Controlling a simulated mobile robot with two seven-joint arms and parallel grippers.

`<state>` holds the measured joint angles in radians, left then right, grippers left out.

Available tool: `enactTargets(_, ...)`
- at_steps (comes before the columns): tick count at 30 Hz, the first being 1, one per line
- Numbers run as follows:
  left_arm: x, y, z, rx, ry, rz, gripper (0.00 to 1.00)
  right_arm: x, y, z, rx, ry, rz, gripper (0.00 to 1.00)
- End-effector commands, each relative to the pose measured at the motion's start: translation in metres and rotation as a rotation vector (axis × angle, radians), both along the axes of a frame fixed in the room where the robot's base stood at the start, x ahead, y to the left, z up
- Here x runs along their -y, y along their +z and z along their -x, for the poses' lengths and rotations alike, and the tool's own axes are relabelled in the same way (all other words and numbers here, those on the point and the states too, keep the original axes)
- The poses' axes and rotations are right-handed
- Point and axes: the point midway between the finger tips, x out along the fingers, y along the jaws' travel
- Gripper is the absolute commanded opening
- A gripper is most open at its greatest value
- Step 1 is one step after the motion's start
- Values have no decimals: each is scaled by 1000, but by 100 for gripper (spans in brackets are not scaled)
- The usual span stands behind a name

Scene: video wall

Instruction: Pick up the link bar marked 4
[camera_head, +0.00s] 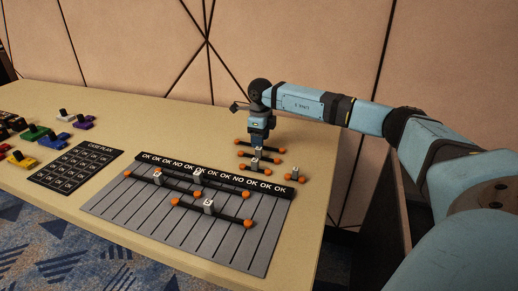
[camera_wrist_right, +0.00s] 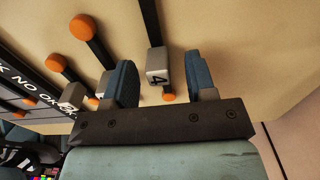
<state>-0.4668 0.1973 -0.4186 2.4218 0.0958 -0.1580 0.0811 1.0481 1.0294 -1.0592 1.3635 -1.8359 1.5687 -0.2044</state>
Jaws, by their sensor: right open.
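The link bar marked 4 shows in the right wrist view as a dark bar with a grey block (camera_wrist_right: 158,66) reading 4 and an orange end ball. My right gripper (camera_wrist_right: 160,70) is open, with one blue finger on each side of this block; contact is not visible. In the head view my right gripper (camera_head: 258,141) points down over the rearmost loose bar (camera_head: 272,148), which looks like the same bar; the gripper hides its middle. My left gripper is not in view.
Another loose bar (camera_head: 268,162) lies just in front, and a short piece (camera_head: 294,178) lies to its right. The grey striped board (camera_head: 150,215) carries several bars. Coloured pieces (camera_head: 35,132) and a case plan card (camera_head: 76,168) are at left.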

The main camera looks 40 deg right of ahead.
Motion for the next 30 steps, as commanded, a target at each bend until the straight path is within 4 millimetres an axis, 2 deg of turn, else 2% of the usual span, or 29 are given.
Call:
enactTargets(7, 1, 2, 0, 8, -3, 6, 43, 0, -2, 0, 1, 0, 0, 51)
enactTargets(8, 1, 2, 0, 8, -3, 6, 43, 0, -2, 0, 1, 0, 0, 49)
enactTargets(12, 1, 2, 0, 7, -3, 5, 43, 0, -2, 0, 1, 0, 0, 17)
enactTargets(14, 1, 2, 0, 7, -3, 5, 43, 0, -2, 0, 1, 0, 0, 3)
enactTargets(15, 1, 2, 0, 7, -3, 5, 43, 0, -2, 0, 1, 0, 0, 0)
enactTargets(24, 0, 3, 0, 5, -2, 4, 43, 0, 2, 0, 1, 0, 0, 0)
enactTargets(26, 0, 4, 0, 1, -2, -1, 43, 0, 7, 0, 2, 0, 0, 0)
enactTargets(30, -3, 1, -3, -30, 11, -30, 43, 0, 33, -1, 4, 0, 0, 0)
